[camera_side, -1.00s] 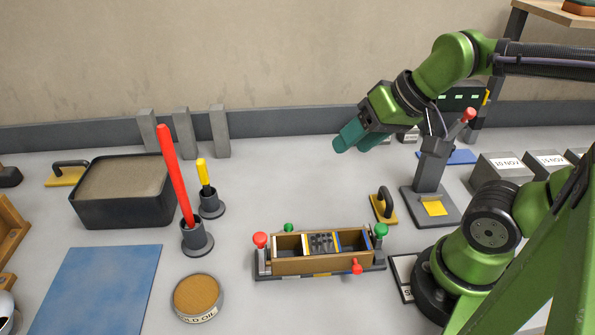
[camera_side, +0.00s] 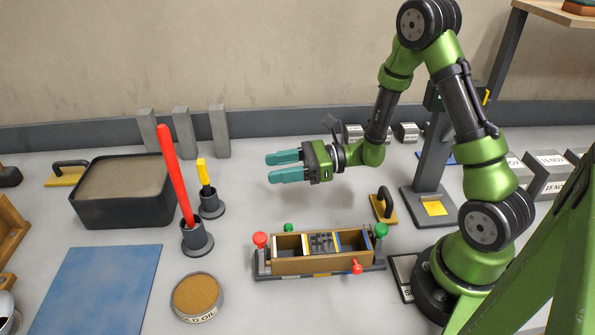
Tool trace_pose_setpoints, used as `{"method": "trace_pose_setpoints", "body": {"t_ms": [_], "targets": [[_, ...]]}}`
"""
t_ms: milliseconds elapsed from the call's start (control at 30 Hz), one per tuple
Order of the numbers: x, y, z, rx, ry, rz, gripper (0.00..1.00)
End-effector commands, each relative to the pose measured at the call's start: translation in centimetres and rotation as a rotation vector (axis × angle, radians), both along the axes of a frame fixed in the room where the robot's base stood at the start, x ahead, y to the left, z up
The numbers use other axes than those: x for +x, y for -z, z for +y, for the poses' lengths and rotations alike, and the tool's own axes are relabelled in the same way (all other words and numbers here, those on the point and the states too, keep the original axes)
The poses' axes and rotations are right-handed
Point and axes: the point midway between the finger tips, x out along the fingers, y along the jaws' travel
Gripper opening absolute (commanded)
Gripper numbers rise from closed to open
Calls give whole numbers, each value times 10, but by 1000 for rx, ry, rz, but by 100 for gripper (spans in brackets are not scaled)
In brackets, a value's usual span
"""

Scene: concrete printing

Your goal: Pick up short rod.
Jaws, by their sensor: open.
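The short rod (camera_side: 204,173) is yellow and stands upright in a small dark holder (camera_side: 211,203). Its lower part is hidden inside the holder. A longer red rod (camera_side: 176,172) stands tilted in another dark holder (camera_side: 196,239) just to its left and nearer the camera. My gripper (camera_side: 272,167) has two teal fingers pointing left, apart and with nothing between them. It is to the right of the yellow rod, with a clear gap between them.
A dark tub of sand-coloured material (camera_side: 86,214) stands left of the rods. A wooden mould (camera_side: 300,266) with red and green knobs lies below my gripper in the picture. Grey upright blocks (camera_side: 183,133) stand behind the rods. A tin of mould oil (camera_side: 197,294) sits in front.

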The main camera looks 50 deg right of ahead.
Motion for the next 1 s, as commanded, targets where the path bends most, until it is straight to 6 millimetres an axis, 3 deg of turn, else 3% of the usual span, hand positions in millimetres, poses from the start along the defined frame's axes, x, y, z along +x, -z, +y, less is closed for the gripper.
{"method": "trace_pose_setpoints", "body": {"t_ms": [167, 600, 1000], "targets": [[20, -17, -6, 48, 83, -61, 53], [81, -17, 58, 46, 77, -62, 53], [109, -15, 86, 44, 77, -61, 53]]}}
